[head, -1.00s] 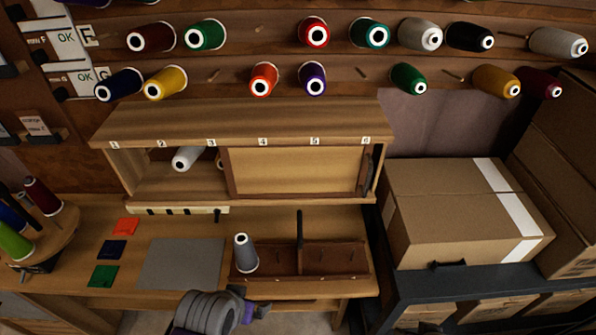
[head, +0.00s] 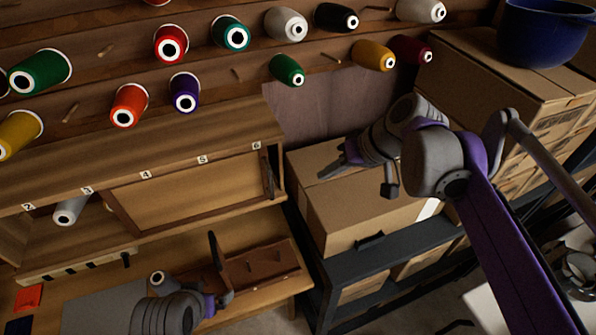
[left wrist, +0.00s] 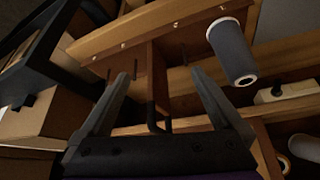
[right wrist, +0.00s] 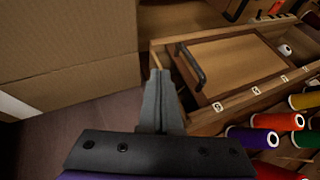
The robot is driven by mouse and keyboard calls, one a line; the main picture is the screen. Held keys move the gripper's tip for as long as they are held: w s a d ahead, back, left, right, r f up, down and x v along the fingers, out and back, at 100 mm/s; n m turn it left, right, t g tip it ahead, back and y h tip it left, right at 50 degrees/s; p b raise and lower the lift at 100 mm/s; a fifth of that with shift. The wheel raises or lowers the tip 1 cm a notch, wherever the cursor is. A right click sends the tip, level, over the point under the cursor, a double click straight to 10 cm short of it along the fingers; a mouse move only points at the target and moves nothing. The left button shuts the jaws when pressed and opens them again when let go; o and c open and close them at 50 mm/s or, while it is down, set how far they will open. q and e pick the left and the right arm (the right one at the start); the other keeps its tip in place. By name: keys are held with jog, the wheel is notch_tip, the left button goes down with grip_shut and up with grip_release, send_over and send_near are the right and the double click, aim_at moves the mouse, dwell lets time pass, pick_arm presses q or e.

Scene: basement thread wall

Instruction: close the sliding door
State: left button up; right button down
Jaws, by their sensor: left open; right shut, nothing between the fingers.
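The sliding door (head: 190,192) is a light wood panel in a dark frame. It covers the right part of the numbered cabinet (head: 150,172), under labels 4 to 6. The left part is open, and a white spool (head: 70,210) shows inside. The door's dark upright handle (head: 267,172) is at its right end. The door (right wrist: 235,65) and handle (right wrist: 190,66) also show in the right wrist view. My right gripper (head: 333,157) is shut and empty, right of the handle and apart from it. My left gripper (left wrist: 160,78) is open above the wooden tray, its fingers either side of the tray's handle.
The wooden tray (head: 262,268) stands on the bench below the cabinet. A grey spool (left wrist: 232,52) stands in it. A cardboard box (head: 340,215) lies on a dark shelf right of the cabinet, under my right gripper. Thread spools on pegs line the wall above.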

jog(key=w+a+f, duration=0.3)
jog(key=a+f, duration=0.4)
jog(key=a, duration=0.2)
jog(key=shift+a, duration=0.2)
dwell(0.3)
jog(key=s+a, duration=0.4)
jog(key=a, duration=1)
jog(key=s+a, duration=0.5)
jog(key=a, duration=1)
jog(key=shift+s, duration=0.15)
jog(key=shift+a, duration=0.15)
